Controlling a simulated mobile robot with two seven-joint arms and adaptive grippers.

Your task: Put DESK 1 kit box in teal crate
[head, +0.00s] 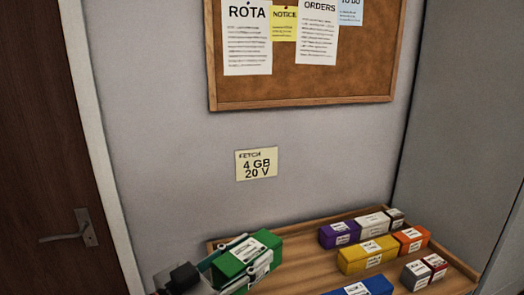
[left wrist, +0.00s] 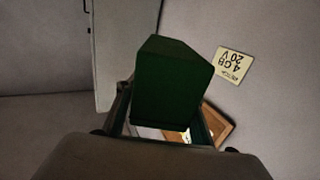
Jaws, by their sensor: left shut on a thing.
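A green box (head: 246,256) with a white label sits between the fingers of my left gripper (head: 240,268), at the lower middle of the head view. The label's print is too small to read. My left gripper is shut on the green box, and the box fills the middle of the left wrist view (left wrist: 172,82). In the head view it is at the left end of a wooden tabletop; whether it touches the surface I cannot tell. No teal crate shows in either view. My right gripper is not in view.
The wooden table (head: 310,268) has a raised rim. On it stand purple (head: 338,235), yellow (head: 367,254), orange (head: 411,239) and blue (head: 362,286) boxes, with several white and brown ones. A note (head: 256,164) reading "FETCH 4 GB 20 V" is on the wall. A brown door (head: 40,150) is at left.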

